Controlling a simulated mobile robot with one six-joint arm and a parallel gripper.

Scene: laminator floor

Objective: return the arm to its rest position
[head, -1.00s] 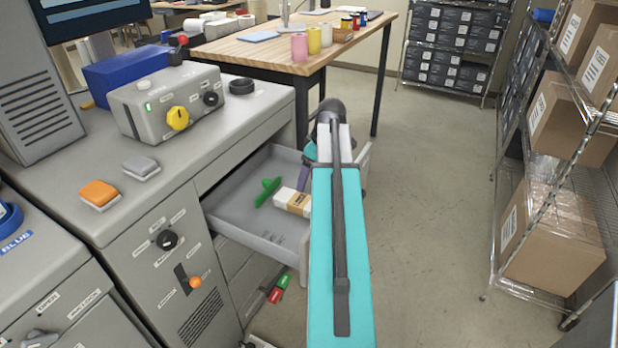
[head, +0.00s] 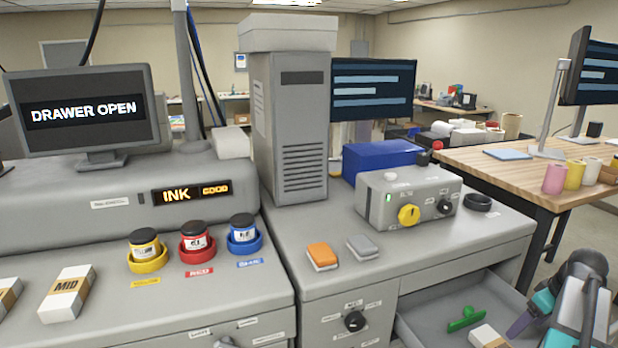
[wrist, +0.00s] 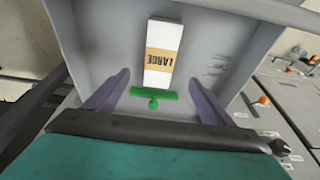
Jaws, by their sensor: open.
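My gripper (wrist: 160,78) is open and empty in the wrist view, its two purple fingers spread wide. It is over the open grey drawer (wrist: 228,62). A white box marked LARGE (wrist: 163,55) and a green handled tool (wrist: 150,95) lie in the drawer, seen between the fingers. In the head view my arm is at the lower right, with a purple finger (head: 526,318) over the drawer (head: 415,318). The green tool (head: 467,318) and part of the white box (head: 488,337) show beside it. The lower arm is cut off by the frame.
A monitor (head: 82,109) reads DRAWER OPEN. A wooden table (head: 490,158) stands behind the drawer.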

